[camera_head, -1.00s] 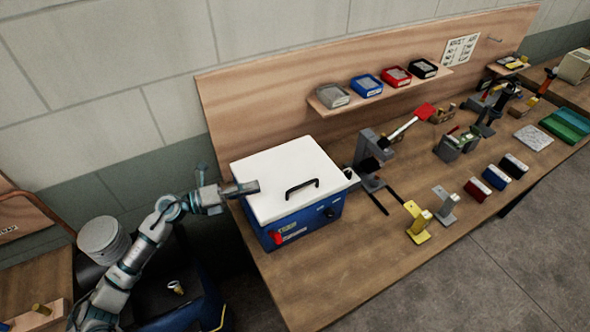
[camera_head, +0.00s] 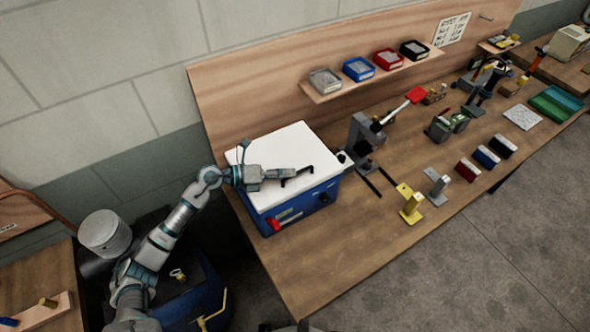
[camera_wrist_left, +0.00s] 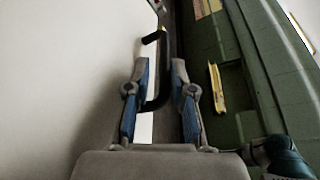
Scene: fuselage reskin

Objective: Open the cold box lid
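The cold box (camera_head: 262,222) is a blue box with a flat white lid (camera_head: 275,145), which lies closed on top. A black bar handle (camera_head: 297,180) stands on the lid near its front edge. My left gripper (camera_head: 287,173) is over the lid at the handle. In the left wrist view the fingers (camera_wrist_left: 160,95) are apart, with part of the black handle (camera_wrist_left: 172,40) showing between and beyond them. I cannot tell whether they touch it. A red latch-like part (camera_head: 274,224) is on the box front. My right gripper is not in view.
The box stands at the left end of a wooden workbench (camera_head: 330,262). A grey press-like stand (camera_head: 362,140) is close on its right. A shelf (camera_head: 375,75) with several small bins is on the back panel.

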